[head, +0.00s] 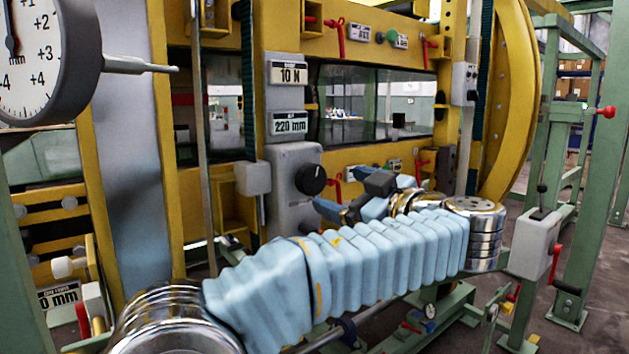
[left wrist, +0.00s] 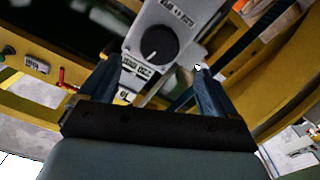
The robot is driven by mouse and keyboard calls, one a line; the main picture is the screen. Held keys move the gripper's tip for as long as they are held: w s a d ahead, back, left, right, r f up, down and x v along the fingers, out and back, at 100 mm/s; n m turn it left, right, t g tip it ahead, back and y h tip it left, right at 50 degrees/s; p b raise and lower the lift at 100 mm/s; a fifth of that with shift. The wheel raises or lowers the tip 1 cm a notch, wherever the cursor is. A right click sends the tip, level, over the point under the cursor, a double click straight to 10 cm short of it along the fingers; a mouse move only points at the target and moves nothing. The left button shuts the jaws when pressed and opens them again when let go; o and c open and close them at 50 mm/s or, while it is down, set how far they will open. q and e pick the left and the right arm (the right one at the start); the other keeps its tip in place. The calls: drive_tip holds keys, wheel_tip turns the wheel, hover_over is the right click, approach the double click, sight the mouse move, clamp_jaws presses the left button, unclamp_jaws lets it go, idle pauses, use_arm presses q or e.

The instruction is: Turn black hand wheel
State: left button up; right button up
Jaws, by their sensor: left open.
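The black hand wheel (head: 310,179) is a round black knob on the front of a grey box (head: 291,215) on the yellow machine. In the left wrist view the black hand wheel (left wrist: 156,43) shows beyond my fingertips, between their directions. My left gripper (head: 338,203) is just right of and below the wheel, at the end of the pale blue sleeved arm. In the left wrist view my left gripper (left wrist: 156,66) has two blue fingers spread wide with nothing between them. It appears apart from the wheel. My right gripper is not in view.
Labels "10 N" (head: 287,73) and "220 mm" (head: 289,123) sit above the wheel. A red handle (head: 336,189) is close to the wheel's right. A dial gauge (head: 38,60) is at upper left. A yellow ring (head: 508,100) and green frame (head: 585,170) stand at right.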

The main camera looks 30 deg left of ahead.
sight(315, 182)
use_arm(q)
drive_tip(key=p+x, duration=0.1)
drive_tip(key=x, duration=0.8)
drive_tip(key=shift+c, duration=0.3)
drive_tip(key=shift+f, duration=0.1)
drive_tip(key=c, duration=1)
